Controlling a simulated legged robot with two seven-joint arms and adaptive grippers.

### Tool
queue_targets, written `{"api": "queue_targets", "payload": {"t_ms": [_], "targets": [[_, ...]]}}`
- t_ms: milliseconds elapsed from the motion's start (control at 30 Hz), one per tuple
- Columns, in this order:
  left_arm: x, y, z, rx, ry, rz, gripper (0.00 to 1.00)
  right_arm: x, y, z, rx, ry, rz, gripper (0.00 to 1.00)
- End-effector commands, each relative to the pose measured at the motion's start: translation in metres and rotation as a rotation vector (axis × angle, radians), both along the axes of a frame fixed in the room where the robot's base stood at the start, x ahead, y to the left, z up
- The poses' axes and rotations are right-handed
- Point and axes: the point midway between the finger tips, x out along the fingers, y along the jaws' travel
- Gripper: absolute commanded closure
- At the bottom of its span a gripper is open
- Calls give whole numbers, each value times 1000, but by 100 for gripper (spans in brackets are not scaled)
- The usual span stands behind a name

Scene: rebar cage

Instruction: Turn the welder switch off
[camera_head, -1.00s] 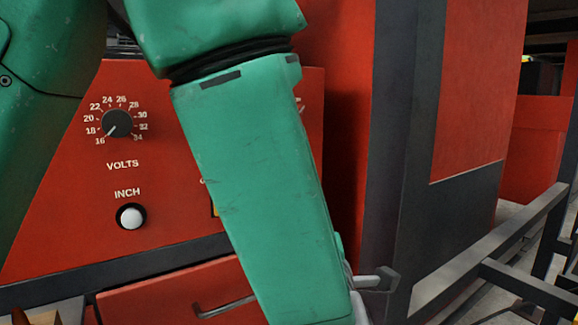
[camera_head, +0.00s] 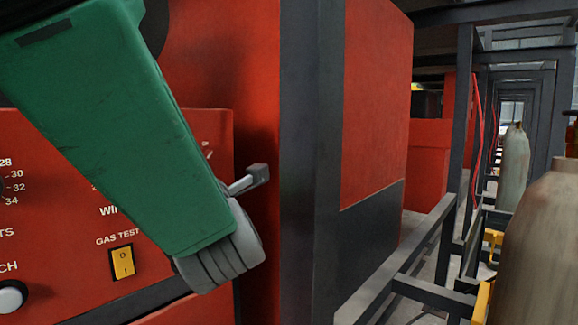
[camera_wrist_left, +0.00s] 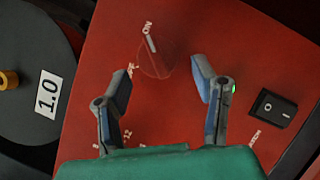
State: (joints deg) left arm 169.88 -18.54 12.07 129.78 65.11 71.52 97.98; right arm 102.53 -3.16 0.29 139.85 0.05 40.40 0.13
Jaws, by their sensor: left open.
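The welder's red panel (camera_head: 60,220) stands at the left of the head view. In the left wrist view a round red rotary switch (camera_wrist_left: 156,62) sits on it, its pale pointer line toward the "ON" label. My left gripper (camera_wrist_left: 163,82) is open, its two fingers spread on either side of the line to the switch. The switch appears just beyond the fingertips, and I cannot tell whether they touch it. In the head view my green left forearm crosses the panel and hides the switch; one fingertip (camera_head: 257,174) shows past it. My right gripper is not in view.
A yellow gas test rocker (camera_head: 122,262) and a white button (camera_head: 12,297) are on the panel. A black rocker (camera_wrist_left: 272,108) lies right of the gripper in the wrist view, a black reel (camera_wrist_left: 35,75) left. Dark frame rails (camera_head: 400,265) and a gas cylinder (camera_head: 535,250) stand right.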

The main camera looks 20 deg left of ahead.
Motion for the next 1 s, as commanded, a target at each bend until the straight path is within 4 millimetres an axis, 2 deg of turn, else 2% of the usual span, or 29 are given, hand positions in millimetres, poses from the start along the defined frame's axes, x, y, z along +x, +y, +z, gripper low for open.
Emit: {"api": "queue_targets", "payload": {"t_ms": [33,233,500,633,667,1000], "targets": [[5,0,0,5,-3,-1,46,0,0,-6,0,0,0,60],[16,1,6,11,-2,-3,46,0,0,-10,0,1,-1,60],[15,9,5,5,0,-2,46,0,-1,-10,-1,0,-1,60],[14,14,4,0,0,-1,92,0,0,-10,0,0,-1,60],[14,15,4,0,1,-1,96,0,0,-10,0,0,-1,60],[15,16,2,-3,3,5,96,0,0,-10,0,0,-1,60]]}}
